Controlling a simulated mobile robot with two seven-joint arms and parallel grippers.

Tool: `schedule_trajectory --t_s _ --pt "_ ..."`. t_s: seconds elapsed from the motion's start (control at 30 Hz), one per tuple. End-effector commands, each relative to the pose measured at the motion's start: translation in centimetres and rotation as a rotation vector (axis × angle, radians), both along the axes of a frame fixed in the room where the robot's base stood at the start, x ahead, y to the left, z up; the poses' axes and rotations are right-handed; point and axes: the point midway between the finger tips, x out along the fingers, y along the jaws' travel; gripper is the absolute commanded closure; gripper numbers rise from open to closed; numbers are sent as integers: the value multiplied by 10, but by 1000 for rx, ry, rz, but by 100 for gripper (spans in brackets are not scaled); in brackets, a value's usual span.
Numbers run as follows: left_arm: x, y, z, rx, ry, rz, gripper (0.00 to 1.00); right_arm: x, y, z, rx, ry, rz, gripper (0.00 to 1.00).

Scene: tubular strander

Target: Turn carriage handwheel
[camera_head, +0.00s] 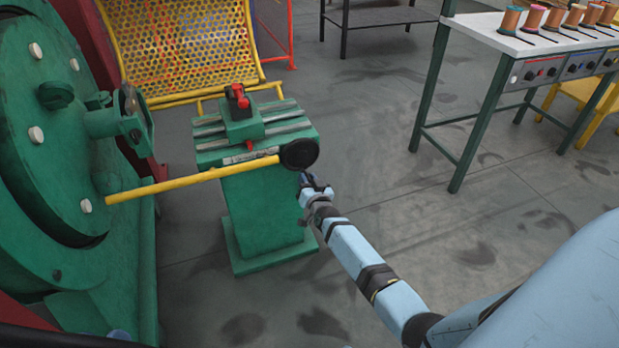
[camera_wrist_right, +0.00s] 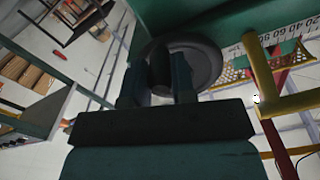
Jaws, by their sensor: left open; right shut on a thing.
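The carriage handwheel (camera_head: 299,154) is a small black disc on the right front side of the green carriage stand (camera_head: 262,205). My right gripper (camera_head: 310,182) reaches it from the lower right in the head view. In the right wrist view the dark round rim of the handwheel (camera_wrist_right: 207,58) shows behind my right gripper's fingers (camera_wrist_right: 159,85). The two fingers are shut on the wheel's dark handle (camera_wrist_right: 160,66), which stands out from the rim. My left gripper cannot be made out in either view.
A yellow bar (camera_head: 190,183) runs across the stand's front towards the green round machine (camera_head: 45,150) at left. A yellow mesh guard (camera_head: 180,45) stands behind. A table with several spools (camera_head: 510,20) is at upper right. The floor right of the stand is clear.

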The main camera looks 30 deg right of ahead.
Motion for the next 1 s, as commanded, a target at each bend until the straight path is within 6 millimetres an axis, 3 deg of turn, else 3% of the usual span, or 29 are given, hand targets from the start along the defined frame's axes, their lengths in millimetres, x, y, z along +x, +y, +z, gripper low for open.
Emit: schedule_trajectory --t_s 0.23,0.27,0.37,0.73,0.87,1.0 --pt "0 0 0 0 0 0 57 0 1 -1 7 -2 0 99" --pt "0 0 0 0 0 0 57 0 1 -1 6 -1 0 73" --pt "0 0 0 0 0 0 57 0 1 -1 6 -1 0 50" --pt "0 0 5 -1 -6 1 57 -6 2 0 5 0 0 50" --pt "-1 1 16 -18 -34 12 57 -24 6 2 5 1 1 50" --pt "-2 3 33 -42 -81 28 57 -56 14 3 5 3 0 50"
